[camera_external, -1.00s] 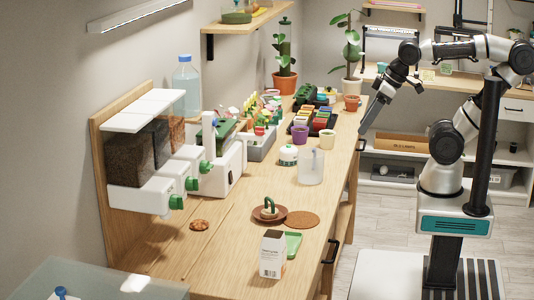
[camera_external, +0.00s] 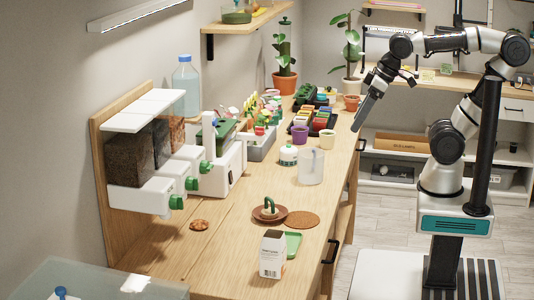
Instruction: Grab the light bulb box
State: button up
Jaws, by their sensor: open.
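The light bulb box (camera_external: 272,255) is a small white carton with a dark, brownish side. It stands upright near the front end of the wooden bench, close to the bench's right edge. My gripper (camera_external: 356,127) is open and empty, pointing down beside the right edge of the bench, well behind and above the box. The gap between its fingers is hard to see from this side.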

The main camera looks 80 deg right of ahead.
jog(key=w+a+r+g+y, duration=0.1)
jog(key=w+a+r+g, duration=0.15)
jog(key=w+a, duration=0.7)
jog(key=g+h+p, duration=0.1)
jog(key=g, duration=0.2)
send_over(273, 261)
jog(key=d, duration=0.2)
notch_tip(273, 261, down, 13)
jog(key=f, duration=1.1)
jog(key=shift+w+d+b, duration=0.25)
jog(key=shift+b, duration=0.05)
jog(key=shift+w+d+f, duration=0.1)
jog(key=shift+d+f, duration=0.05)
jog(key=shift+f, duration=1.45)
jog(key=shift+d+f, duration=0.15)
jog(key=shift+f, duration=1.45)
jog(key=c, duration=1.1)
